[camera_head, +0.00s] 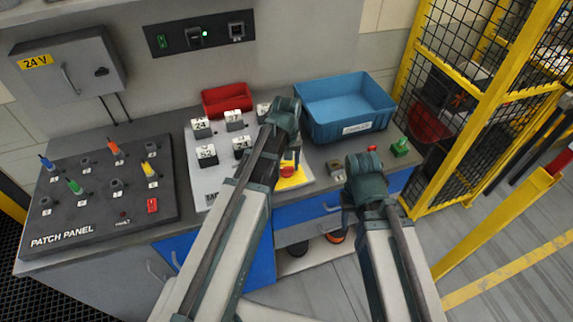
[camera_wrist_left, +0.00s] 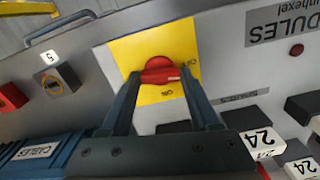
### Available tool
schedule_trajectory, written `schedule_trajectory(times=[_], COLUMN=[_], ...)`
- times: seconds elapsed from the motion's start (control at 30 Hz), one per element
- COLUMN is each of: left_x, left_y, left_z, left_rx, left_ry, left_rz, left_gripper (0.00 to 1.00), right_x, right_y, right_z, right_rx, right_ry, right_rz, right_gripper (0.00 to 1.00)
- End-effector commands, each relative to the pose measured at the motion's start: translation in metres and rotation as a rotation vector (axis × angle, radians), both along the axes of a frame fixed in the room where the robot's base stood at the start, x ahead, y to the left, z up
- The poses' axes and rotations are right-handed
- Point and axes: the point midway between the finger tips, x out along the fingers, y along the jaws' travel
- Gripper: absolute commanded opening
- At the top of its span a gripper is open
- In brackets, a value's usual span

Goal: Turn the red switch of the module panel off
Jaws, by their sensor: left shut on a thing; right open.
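The red switch (camera_wrist_left: 158,68) is a rotary knob on a yellow plate (camera_wrist_left: 125,48). In the left wrist view its bar handle lies nearly crosswise, with an ON mark below it and another mark, partly legible, to its right. The fingers of my left gripper (camera_wrist_left: 158,82) are shut on the handle, one at each end. In the head view the yellow plate (camera_head: 296,180) sits at the right end of the light grey module panel (camera_head: 205,182), partly hidden by my left arm. My right arm is right of the panel; its gripper is hidden.
A blue bin (camera_head: 345,128) and a red bin (camera_head: 228,98) stand behind the panel. White numbered modules (camera_head: 207,152) sit on the panel. The patch panel (camera_head: 100,215) lies to the left. A green block (camera_head: 400,147) lies right. A yellow fence (camera_head: 450,130) stands beyond the bench.

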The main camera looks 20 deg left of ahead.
Motion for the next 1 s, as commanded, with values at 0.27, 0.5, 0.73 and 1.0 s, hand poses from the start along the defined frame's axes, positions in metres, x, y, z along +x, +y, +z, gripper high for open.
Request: schedule_trajectory(times=[0.27, 0.5, 0.73, 1.0], left_x=[-0.0001, -0.0001, -0.0001, -0.0001], left_y=[0.0, 0.0, 0.0, 0.0], left_z=[-0.0001, -0.0001, -0.0001, -0.0001], left_rx=[0.0, 0.0, 0.0, 0.0], left_ry=[0.0, 0.0, 0.0, 0.0], left_rz=[0.137, 0.189, 0.2, 0.2], left_gripper=[0.07, 0.07, 0.07, 0.66], right_x=[0.0, 0.0, 0.0, 0.0], right_y=[0.0, 0.0, 0.0, 0.0], right_z=[-0.0001, -0.0001, -0.0001, -0.0001], right_rx=[0.0, 0.0, 0.0, 0.0], right_ry=[0.0, 0.0, 0.0, 0.0], right_rz=[0.0, 0.0, 0.0, 0.0], right_gripper=[0.5, 0.5, 0.5, 0.5])
